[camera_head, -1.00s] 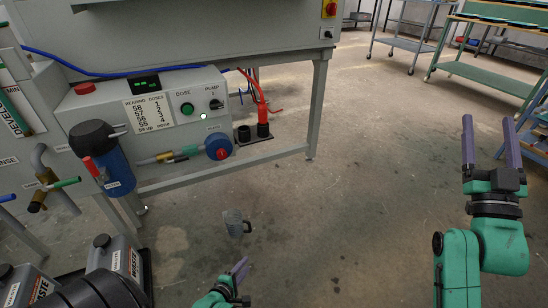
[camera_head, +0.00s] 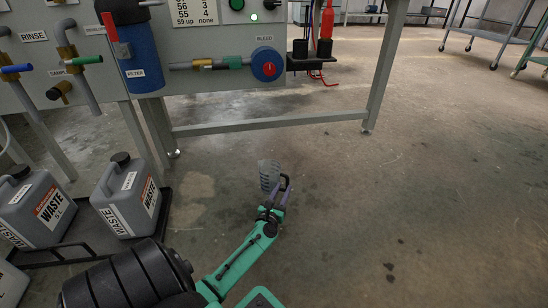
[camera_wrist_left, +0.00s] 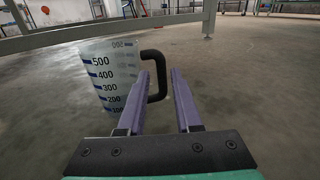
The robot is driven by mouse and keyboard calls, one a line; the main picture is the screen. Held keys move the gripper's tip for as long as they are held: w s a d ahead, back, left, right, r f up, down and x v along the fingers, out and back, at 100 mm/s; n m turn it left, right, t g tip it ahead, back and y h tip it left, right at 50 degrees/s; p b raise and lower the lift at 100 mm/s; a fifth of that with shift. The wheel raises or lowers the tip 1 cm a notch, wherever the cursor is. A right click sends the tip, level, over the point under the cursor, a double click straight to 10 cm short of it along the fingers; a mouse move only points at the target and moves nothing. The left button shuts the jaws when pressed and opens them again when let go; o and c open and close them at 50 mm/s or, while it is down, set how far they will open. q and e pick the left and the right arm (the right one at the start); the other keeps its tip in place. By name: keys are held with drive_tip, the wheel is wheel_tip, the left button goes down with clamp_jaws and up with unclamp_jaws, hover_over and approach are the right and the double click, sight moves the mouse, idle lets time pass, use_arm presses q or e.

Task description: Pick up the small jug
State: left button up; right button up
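The small jug (camera_head: 268,176) is clear, with dark graduation marks and a black handle, and stands low over the floor in front of the bench. In the left wrist view the jug (camera_wrist_left: 108,80) is upright, left of my fingers, its handle (camera_wrist_left: 158,90) pointing right. My left gripper (camera_head: 281,196) is at the handle side of the jug. In the left wrist view my left gripper (camera_wrist_left: 160,78) is open, its purple fingers on either side of the handle with a gap on the right. I cannot tell whether the left finger touches the jug. My right gripper is out of view.
Grey waste cans (camera_head: 128,195) stand on a black tray (camera_head: 85,248) at the left. The bench's lower rail (camera_head: 270,122) and leg (camera_head: 384,75) are behind the jug. The floor to the right is clear.

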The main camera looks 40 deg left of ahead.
sight(287, 182)
use_arm(q)
drive_tip(key=b+x, duration=0.1)
drive_tip(key=x, duration=0.3)
drive_tip(key=shift+w+f+b, duration=0.2)
drive_tip(key=shift+w+b, duration=0.15)
drive_tip(key=shift+w+a+r, duration=0.1)
drive_tip(key=shift+w+a, duration=0.05)
drive_tip(key=shift+w, duration=0.1)
clamp_jaws()
idle(0.8)
